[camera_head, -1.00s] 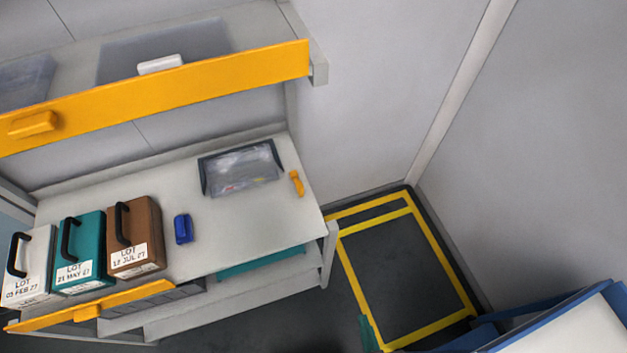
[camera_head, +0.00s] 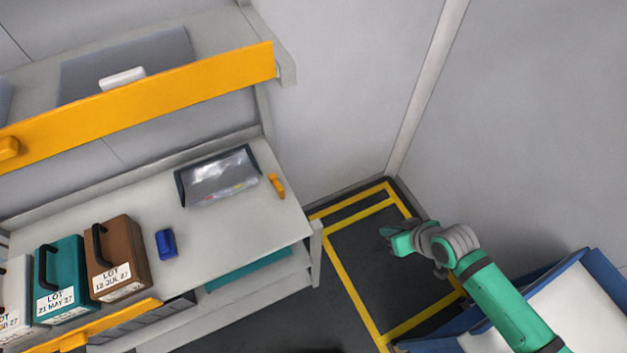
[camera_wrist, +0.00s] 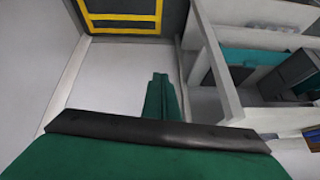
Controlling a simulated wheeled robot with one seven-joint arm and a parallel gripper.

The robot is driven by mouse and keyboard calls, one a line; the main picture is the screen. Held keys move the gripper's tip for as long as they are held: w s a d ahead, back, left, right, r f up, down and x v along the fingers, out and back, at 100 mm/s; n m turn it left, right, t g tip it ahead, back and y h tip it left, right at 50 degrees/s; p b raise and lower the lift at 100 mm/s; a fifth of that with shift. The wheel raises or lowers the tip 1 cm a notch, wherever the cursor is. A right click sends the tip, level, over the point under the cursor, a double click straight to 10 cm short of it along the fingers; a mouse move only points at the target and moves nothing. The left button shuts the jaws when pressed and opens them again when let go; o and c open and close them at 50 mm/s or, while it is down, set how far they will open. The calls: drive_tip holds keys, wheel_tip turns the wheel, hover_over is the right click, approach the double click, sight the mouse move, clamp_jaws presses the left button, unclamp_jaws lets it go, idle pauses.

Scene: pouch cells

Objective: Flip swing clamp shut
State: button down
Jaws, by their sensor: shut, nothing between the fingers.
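A small orange piece (camera_head: 276,186), possibly the swing clamp, lies at the right end of the grey bench top (camera_head: 240,236); it is too small to tell whether it stands open or shut. Other orange blocks sit on the upper orange rail (camera_head: 8,148) and the lower orange rail (camera_head: 73,341). My green gripper (camera_head: 386,233) is out over the yellow-marked floor, right of the bench and apart from it. Its fingers (camera_wrist: 160,84) are shut and empty in the wrist view. No clamp is visible in the wrist view.
A clear-topped tray (camera_head: 218,178), a blue object (camera_head: 166,243) and brown (camera_head: 118,258), teal (camera_head: 60,278) and white lot-labelled boxes (camera_head: 12,300) stand on the bench. A blue-rimmed bin (camera_head: 598,262) is beside my arm. The wall corner closes the back.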

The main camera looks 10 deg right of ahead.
sight(277, 184)
drive_tip(key=w+a+r+n+g+y, duration=0.2)
drive_tip(key=w+a+r+g+y, duration=0.1)
drive_tip(key=w+a+r, duration=1)
drive_tip(key=a+r+y, duration=0.1)
drive_tip(key=a+r, duration=0.2)
drive_tip(key=shift+g, duration=0.3)
drive_tip(key=shift+w+a, duration=0.1)
drive_tip(key=shift+w+a+f, duration=0.1)
drive_tip(key=shift+a+f, duration=1.2)
drive_tip(key=shift+a, duration=0.3)
drive_tip(key=shift+w+a+f, duration=0.1)
drive_tip(key=shift+a+f, duration=1.2)
drive_tip(key=shift+a, duration=0.25)
drive_tip(key=shift+w+a+f, duration=0.1)
drive_tip(key=shift+a+f, duration=1.2)
drive_tip(key=shift+a, duration=0.3)
drive_tip(key=shift+d, duration=0.15)
drive_tip(key=shift+s, duration=0.1)
